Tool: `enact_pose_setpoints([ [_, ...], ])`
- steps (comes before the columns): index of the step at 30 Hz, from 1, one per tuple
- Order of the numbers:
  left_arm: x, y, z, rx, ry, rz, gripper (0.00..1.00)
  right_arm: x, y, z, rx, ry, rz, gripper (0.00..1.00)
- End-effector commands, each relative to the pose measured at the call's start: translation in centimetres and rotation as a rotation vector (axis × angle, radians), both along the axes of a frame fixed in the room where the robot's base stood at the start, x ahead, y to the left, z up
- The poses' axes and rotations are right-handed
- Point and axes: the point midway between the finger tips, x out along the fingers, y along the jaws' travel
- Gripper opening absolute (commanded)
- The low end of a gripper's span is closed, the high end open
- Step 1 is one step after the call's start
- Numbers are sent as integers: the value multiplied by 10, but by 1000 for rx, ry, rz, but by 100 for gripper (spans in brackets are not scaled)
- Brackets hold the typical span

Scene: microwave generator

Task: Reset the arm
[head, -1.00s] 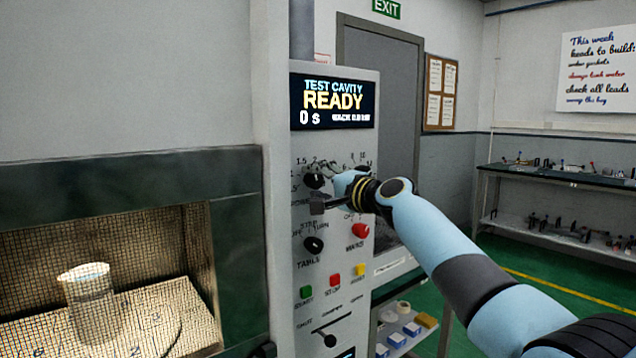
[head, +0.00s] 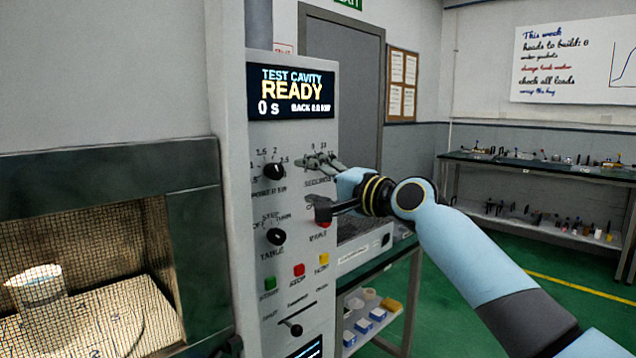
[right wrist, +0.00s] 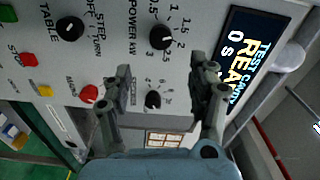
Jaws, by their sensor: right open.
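My right gripper (head: 318,183) is open and empty at the right side of the grey control panel (head: 255,215). In the right wrist view, its two fingers (right wrist: 162,82) stand apart, with the black seconds knob (right wrist: 153,99) showing between them. I cannot tell whether they touch the panel. The black power knob (head: 274,171) is left of the fingers in the head view, with the black table knob (head: 275,236) below it. A red knob (right wrist: 89,93) is beside one finger in the right wrist view. My left gripper is out of view.
The display (head: 290,91) reads TEST CAVITY READY, 0 s. Left, a mesh-fronted cavity (head: 80,240) holds a pale cup (head: 35,288). Shelves (head: 375,315) stand behind.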

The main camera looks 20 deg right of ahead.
Motion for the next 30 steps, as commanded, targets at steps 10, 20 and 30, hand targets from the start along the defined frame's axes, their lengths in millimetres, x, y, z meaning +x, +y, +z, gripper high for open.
enact_pose_setpoints([
  [10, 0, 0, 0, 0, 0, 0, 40, -12, -4, 0, 1, -1, 0, 59],
  [20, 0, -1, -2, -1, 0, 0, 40, -13, -4, -5, 1, 5, 0, 59],
  [30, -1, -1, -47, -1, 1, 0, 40, -53, -6, -210, -2, 274, -37, 59],
])
